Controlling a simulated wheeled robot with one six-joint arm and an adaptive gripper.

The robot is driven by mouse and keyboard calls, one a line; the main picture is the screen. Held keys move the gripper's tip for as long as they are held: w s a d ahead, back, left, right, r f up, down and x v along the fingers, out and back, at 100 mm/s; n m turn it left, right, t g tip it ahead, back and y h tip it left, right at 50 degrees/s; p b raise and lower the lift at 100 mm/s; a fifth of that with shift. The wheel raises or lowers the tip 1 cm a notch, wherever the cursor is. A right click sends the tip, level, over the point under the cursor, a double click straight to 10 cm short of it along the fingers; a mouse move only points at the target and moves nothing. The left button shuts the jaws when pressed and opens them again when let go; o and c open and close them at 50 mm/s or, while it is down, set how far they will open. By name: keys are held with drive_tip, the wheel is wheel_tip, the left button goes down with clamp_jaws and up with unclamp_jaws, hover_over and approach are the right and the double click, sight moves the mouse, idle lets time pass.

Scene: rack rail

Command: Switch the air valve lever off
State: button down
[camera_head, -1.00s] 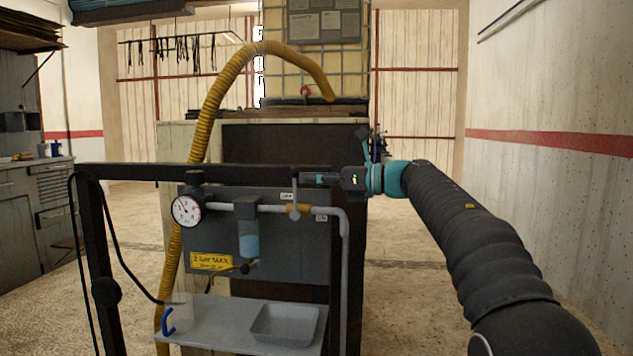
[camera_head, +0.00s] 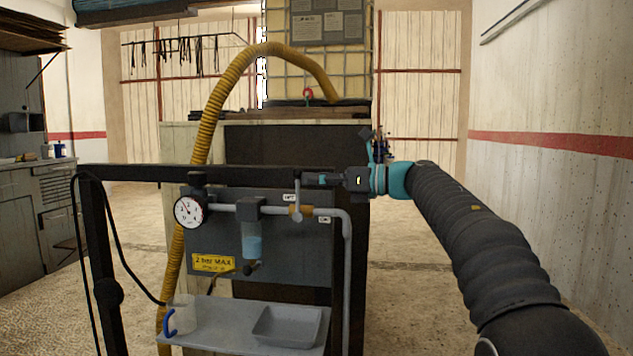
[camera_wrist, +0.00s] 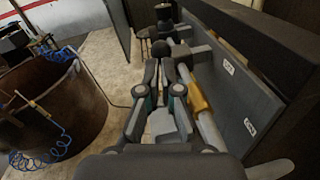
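The air valve has a brass body (camera_head: 301,212) on the grey pipe, with a thin grey lever (camera_head: 297,186) standing roughly upright from it. The brass body also shows in the wrist view (camera_wrist: 198,97). My gripper (camera_head: 305,180) reaches in from the right, level with the lever's upper part and very near it. In the wrist view my gripper (camera_wrist: 160,75) has its fingers a narrow gap apart, just left of the brass body. I cannot tell whether the fingers touch the lever; its contact area is partly hidden.
A dark rail (camera_head: 220,172) runs just above the pipe and panel. A pressure gauge (camera_head: 190,211) and a filter bowl (camera_head: 252,246) are left of the valve. White tags (camera_head: 324,219) mark the panel. A grey tray (camera_head: 287,326) sits on the shelf below.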

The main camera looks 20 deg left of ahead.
drive_tip(key=d+r+p, duration=0.1)
drive_tip(key=d+r, duration=0.6)
drive_tip(key=d, duration=0.3)
drive_tip(key=shift+s+d+r, duration=0.15)
drive_tip(key=shift+s+d, duration=0.1)
drive_tip(key=shift+s, duration=0.05)
